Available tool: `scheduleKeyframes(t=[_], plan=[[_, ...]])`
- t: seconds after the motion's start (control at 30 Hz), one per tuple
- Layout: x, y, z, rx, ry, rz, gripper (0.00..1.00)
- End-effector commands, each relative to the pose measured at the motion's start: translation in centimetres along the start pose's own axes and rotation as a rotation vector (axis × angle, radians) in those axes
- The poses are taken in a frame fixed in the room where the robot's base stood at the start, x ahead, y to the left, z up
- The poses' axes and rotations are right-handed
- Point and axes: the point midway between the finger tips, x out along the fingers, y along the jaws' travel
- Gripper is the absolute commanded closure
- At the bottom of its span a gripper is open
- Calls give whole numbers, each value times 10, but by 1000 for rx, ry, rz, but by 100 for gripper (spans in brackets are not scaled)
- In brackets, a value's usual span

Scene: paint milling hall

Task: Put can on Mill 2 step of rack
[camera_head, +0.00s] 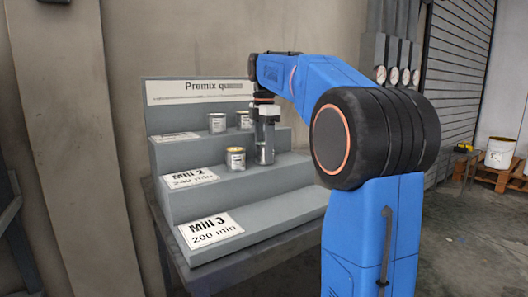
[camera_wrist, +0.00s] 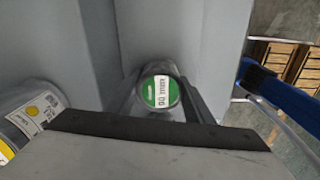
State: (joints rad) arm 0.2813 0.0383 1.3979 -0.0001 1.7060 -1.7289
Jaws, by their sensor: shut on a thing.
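The held can is a metal can (camera_head: 265,155) with a green and white lid marked "90 min", which shows in the wrist view (camera_wrist: 158,92). My gripper (camera_head: 265,132) is shut on it from above, and the can looks upright. It is at the Mill 2 step (camera_head: 205,203) of the grey rack, right of a yellow-topped can (camera_head: 235,160). I cannot tell whether its base touches the step. The Mill 2 label (camera_head: 190,178) reads 240 min. My gripper hides part of the can.
Two more cans, one at the left (camera_head: 217,123) and one at the right (camera_head: 244,120), stand on the top step. The lower Mill 3 step (camera_head: 270,222) looks empty. The Premix queue sign (camera_head: 200,90) rises behind. A white bucket (camera_head: 499,153) sits on a pallet far right.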

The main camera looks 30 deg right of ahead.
Motion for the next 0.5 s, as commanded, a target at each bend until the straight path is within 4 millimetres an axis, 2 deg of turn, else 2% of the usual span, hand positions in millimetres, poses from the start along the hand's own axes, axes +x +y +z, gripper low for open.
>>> scheduleKeyframes(t=[0.37, 0.4, 0.47, 0.5], plan=[[3, 0, 0, 0, 0, 1, 80], [4, 0, 0, 0, 0, 1, 50], [4, 0, 0, 0, 0, 1, 36], [4, 0, 0, 0, 0, 1, 34]])
